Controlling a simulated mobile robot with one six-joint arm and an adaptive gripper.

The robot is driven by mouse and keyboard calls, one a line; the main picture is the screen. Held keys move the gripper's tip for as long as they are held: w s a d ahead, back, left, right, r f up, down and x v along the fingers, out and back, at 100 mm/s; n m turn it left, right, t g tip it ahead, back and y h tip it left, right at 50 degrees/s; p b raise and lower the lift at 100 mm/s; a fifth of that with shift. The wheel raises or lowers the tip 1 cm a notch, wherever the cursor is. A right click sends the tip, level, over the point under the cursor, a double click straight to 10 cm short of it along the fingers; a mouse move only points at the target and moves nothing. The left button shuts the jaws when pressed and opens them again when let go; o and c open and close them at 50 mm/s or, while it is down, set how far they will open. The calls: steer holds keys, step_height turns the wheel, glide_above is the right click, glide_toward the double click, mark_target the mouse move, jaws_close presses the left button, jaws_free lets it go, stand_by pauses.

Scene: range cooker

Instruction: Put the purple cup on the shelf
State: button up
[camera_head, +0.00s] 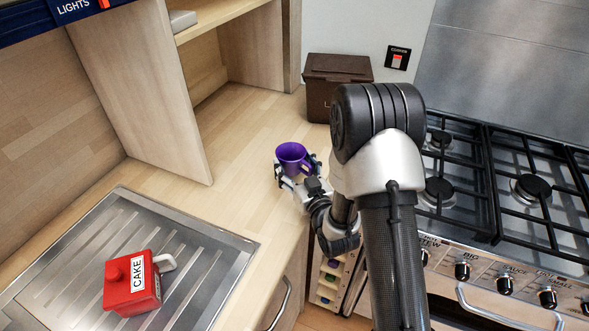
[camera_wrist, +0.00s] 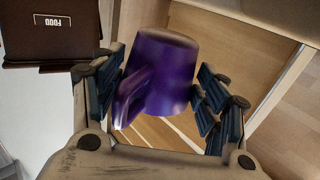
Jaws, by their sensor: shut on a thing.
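The purple cup (camera_head: 292,155) is held upright between the fingers of my gripper (camera_head: 297,168) in the head view, over or near the wooden counter's right part. In the wrist view the purple cup (camera_wrist: 163,70) sits between the two blue-padded fingers of my gripper (camera_wrist: 160,92), with its handle toward the lower left. My gripper is shut on it. The wooden shelf (camera_head: 225,18) is at the upper left of the head view, above the counter, between upright wooden panels. I cannot tell the exact gap between cup and counter.
A brown food box (camera_head: 335,82) stands on the counter behind the cup. A red cake tin (camera_head: 133,285) is on the metal drainer (camera_head: 215,262). A wooden panel (camera_head: 140,85) bounds the shelf's left. The cooker (camera_head: 500,190) is at right. The counter's middle (camera_head: 215,135) is clear.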

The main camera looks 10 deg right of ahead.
mark_target(294, 173)
step_height(294, 173, up, 17)
steer(key=p, duration=0.5)
